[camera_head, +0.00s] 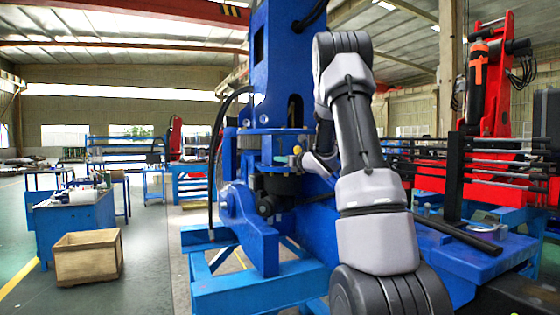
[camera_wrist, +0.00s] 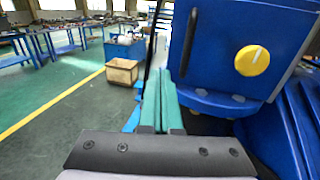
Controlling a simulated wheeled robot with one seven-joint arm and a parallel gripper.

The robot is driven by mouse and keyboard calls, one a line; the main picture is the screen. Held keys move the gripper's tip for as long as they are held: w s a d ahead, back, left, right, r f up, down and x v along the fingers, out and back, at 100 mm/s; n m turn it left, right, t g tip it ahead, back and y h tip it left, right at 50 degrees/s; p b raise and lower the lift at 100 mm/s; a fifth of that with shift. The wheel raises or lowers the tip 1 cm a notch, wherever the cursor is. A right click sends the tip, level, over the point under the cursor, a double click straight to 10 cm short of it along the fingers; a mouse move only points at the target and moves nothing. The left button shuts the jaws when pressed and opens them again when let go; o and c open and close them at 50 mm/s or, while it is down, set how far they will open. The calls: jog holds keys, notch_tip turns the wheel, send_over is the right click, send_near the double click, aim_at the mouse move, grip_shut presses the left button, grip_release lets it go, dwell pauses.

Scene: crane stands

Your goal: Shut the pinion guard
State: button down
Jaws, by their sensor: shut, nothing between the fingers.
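In the wrist view my gripper (camera_wrist: 160,76) is shut and empty, its two teal fingers side by side. Just right of the fingers is a blue panel (camera_wrist: 222,70) with a round yellow knob (camera_wrist: 252,60) and a dark vertical slot or bar near its left edge. It may be the pinion guard; I cannot tell whether it is open or shut. The fingers look close to its lower left edge; contact is unclear. In the head view a small yellow knob (camera_head: 297,149) shows at the blue crane's slewing housing (camera_head: 283,145), beside my wrist; my arm hides much there.
A wooden crate (camera_head: 87,257) stands on the green floor at left, near a blue workbench (camera_head: 75,222). Blue crane stand frames fill the middle. A red crane (camera_head: 492,85) and dark rods (camera_head: 458,232) are at right. The left floor is mostly clear.

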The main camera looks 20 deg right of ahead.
jog(key=s+a+r+m+g+h, duration=0.1)
jog(key=s+r+m+g+h, duration=0.2)
jog(key=s+m, duration=0.8)
jog(key=s+a+r+m+h, duration=0.15)
jog(key=s+m+h, duration=0.25)
jog(key=s+m, duration=0.75)
jog(key=s+a+f+m+g+y, duration=0.2)
jog(key=s+a+f+m+g, duration=0.1)
jog(key=s+a+m, duration=0.4)
jog(key=s+a+f+m+g+y, duration=0.2)
jog(key=s+a+m, duration=0.5)
jog(key=s+m, duration=0.7)
jog(key=shift+s+a+f+g, duration=0.2)
jog(key=shift+f+g, duration=0.25)
jog(key=shift+g, duration=0.75)
jog(key=shift+d, duration=0.15)
